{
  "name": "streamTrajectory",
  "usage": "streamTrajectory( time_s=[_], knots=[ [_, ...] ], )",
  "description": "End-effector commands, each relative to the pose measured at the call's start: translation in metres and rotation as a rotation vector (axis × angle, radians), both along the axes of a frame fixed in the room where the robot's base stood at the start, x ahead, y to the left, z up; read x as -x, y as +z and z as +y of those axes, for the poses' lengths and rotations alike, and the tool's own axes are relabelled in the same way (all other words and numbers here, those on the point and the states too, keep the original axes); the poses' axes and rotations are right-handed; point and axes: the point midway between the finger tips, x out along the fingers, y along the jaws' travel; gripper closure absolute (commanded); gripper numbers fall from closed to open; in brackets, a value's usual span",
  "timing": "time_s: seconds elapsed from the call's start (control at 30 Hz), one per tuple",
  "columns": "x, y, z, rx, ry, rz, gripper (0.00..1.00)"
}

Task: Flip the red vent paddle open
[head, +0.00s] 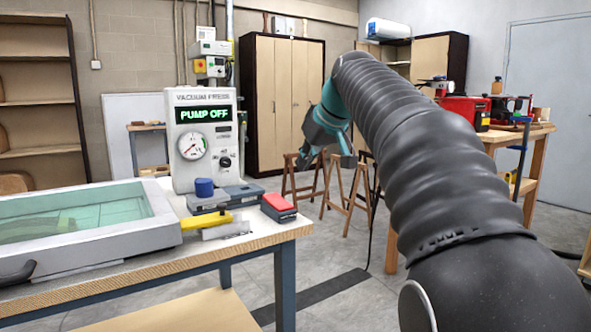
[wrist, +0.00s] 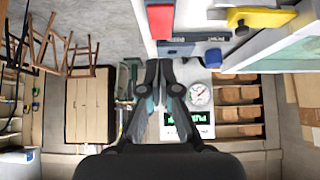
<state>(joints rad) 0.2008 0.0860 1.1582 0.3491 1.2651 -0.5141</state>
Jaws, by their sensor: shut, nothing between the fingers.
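The red vent paddle (head: 278,202) lies flat on a dark grey block at the right end of the bench. In the wrist view the red paddle (wrist: 160,20) is at the top, beyond the fingertips and apart from them. My gripper (wrist: 159,68) is shut and empty, with its fingertips together. In the head view my arm reaches in from the right, and its teal end hangs in the air to the right of and above the paddle. The fingertips are hard to make out in that view.
A yellow lever (head: 207,221) and a blue knob (head: 204,187) sit left of the paddle. The vacuum press panel (head: 202,140) reads PUMP OFF behind them. The glass-topped press frame (head: 150,240) fills the bench's left. Sawhorses (head: 345,185) stand behind; open floor lies right of the bench.

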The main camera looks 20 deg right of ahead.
Motion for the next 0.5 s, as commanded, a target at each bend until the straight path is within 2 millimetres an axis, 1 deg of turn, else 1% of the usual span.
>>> streamTrajectory(
  time_s=[0.1, 0.2, 0.5],
  knots=[
    [0.0093, 0.0079, -0.0030, -0.001, 0.000, -0.002, 1.00],
    [0.0131, 0.0104, -0.0043, -0.001, 0.000, 0.000, 1.00],
    [0.0144, 0.0114, -0.0045, -0.001, 0.001, 0.000, 1.00]
  ],
)
